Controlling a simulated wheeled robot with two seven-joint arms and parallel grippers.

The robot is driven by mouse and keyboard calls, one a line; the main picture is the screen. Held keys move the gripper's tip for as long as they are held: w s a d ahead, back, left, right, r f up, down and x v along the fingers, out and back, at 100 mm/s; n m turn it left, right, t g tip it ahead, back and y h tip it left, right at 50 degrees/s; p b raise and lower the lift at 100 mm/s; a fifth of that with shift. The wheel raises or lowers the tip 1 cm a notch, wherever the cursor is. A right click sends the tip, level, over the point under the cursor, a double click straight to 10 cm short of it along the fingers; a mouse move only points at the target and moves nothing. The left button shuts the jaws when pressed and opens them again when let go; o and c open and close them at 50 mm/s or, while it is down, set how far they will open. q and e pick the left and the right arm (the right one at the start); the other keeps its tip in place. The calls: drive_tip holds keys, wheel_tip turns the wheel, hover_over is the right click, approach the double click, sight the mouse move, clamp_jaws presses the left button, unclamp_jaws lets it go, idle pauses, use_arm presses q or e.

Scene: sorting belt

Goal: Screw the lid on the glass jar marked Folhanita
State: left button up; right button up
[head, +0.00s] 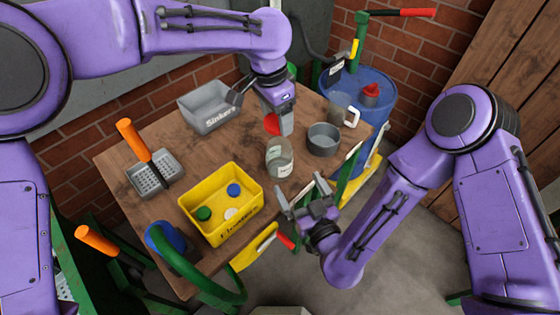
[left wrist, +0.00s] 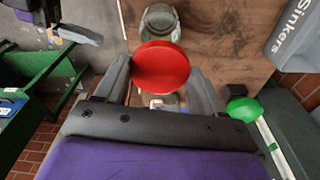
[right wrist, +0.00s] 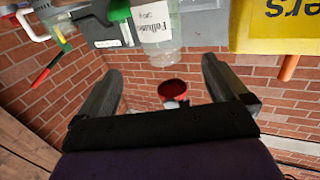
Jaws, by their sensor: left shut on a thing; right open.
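The glass jar (head: 280,160) stands upright and open on the table near its front edge. Its white label, partly readable as "Folhan…", shows upside down in the right wrist view (right wrist: 155,22). My left gripper (head: 279,122) is shut on a red lid (head: 271,124), which also shows between its fingers in the left wrist view (left wrist: 160,67). The lid is above the jar, apart from it, and hides part of the jar (left wrist: 158,20) in that view. My right gripper (head: 302,190) is open and empty in front of the jar, its fingers pointing toward it without touching.
A yellow bin (head: 233,234) with several lids stands front left of the jar. A grey round pot (head: 323,140) is close on its right. A grey Sinkers bin (head: 207,109) and a perforated tray (head: 156,176) stand farther left. A blue barrel (head: 372,91) is behind right.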

sight(275, 142)
use_arm(q)
drive_tip(key=shift+d, duration=0.25)
use_arm(e)
drive_tip(key=shift+w+a+r, duration=0.1)
drive_tip(key=shift+a+r, duration=0.1)
drive_tip(key=shift+r, duration=0.2)
drive_tip(key=x, duration=1.2)
drive_tip(key=shift+r, duration=0.1)
drive_tip(key=c, duration=1.4)
use_arm(q)
drive_tip(key=shift+a+f, duration=0.1)
drive_tip(key=shift+f, duration=2.4)
